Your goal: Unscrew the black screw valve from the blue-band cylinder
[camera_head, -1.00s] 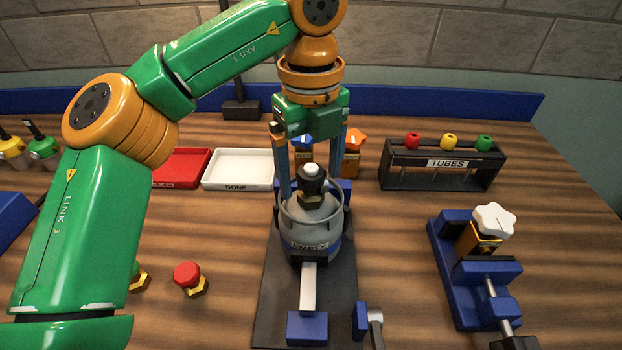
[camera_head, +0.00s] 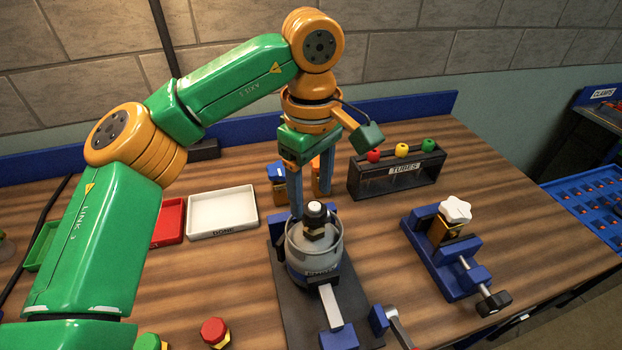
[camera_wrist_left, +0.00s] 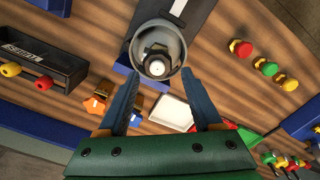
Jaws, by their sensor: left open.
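The cylinder (camera_head: 294,258) is grey with a collar ring and a label, and stands upright in a dark fixture with a clamp in front. Its blue band barely shows low down. The black screw valve (camera_head: 315,211), with a pale top and a brass hex body, sits upright on the cylinder inside the collar. In the left wrist view the valve (camera_wrist_left: 157,62) shows from above, between the fingertips. My left gripper (camera_head: 311,203) points down, open and empty, its blue fingers above and behind the valve. Contact cannot be told. My right gripper is out of view.
A white tray (camera_head: 222,212) and a red tray (camera_head: 168,222) lie left. The tube rack (camera_head: 398,174) stands behind right, and a blue vise (camera_head: 446,255) holding a white-knobbed valve is at right. A red-knobbed valve (camera_head: 214,331) stands front left. Bare wood lies between fixture and vise.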

